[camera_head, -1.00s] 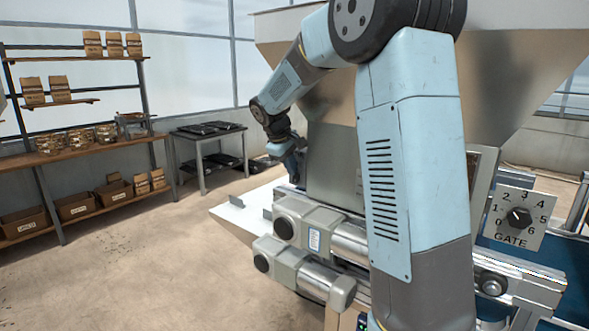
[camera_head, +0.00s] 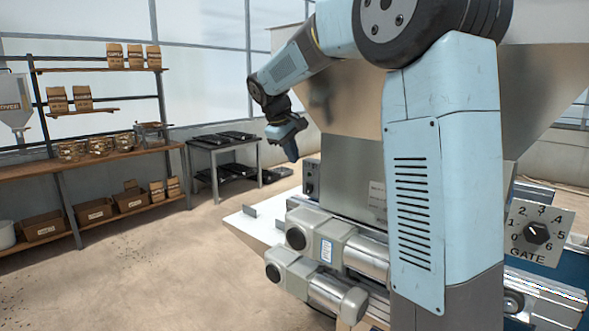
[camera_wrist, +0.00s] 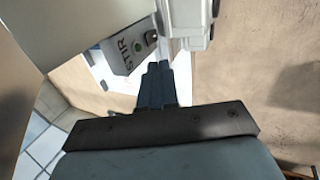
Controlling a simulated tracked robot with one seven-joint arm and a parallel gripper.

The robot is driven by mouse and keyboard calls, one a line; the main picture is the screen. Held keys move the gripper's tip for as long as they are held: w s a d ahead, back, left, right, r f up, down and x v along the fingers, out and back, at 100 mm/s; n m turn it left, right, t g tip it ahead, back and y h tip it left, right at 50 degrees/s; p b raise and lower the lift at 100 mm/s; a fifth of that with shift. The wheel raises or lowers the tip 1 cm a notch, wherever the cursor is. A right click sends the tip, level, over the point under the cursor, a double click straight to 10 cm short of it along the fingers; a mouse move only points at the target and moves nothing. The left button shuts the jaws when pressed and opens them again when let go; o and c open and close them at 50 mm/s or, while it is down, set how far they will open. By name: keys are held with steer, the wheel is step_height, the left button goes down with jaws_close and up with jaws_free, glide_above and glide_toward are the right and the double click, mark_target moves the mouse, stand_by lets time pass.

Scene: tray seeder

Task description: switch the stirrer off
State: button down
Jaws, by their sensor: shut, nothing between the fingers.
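The stirrer's control box (camera_wrist: 118,60), a grey box lettered STIR, shows in the wrist view with a small dark switch and a greenish spot on its face. The switch's position is too small to tell. In the head view the box (camera_head: 311,180) sits at the left side of the metal hopper. My gripper (camera_wrist: 157,70) is shut and empty, its dark fingertips side by side just below the box in the wrist view. In the head view my gripper (camera_head: 293,156) hangs up and left of the box, apparently clear of it.
The hopper (camera_head: 350,160) rises behind my arm. Grey motor housings (camera_head: 318,240) and a white ledge (camera_head: 255,226) lie below the box. A GATE dial (camera_head: 538,233) is at right. Shelves (camera_head: 105,145) and a side table (camera_head: 222,145) stand at left; the floor between is open.

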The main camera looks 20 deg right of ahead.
steer(key=shift+a+r, duration=0.1)
steer(key=shift+r, duration=0.75)
steer(key=shift+s, duration=0.1)
steer(key=s+d+m+t+y, duration=0.1)
steer(key=s+d+m+y, duration=0.15)
steer(key=s, duration=1.75)
steer(key=s+f+m+t+y, duration=0.1)
steer(key=s+f+m, duration=0.3)
steer(key=s, duration=1.1)
step_height(320, 180, down, 3)
steer(key=shift+t+y, duration=0.35)
steer(key=shift+t, duration=0.05)
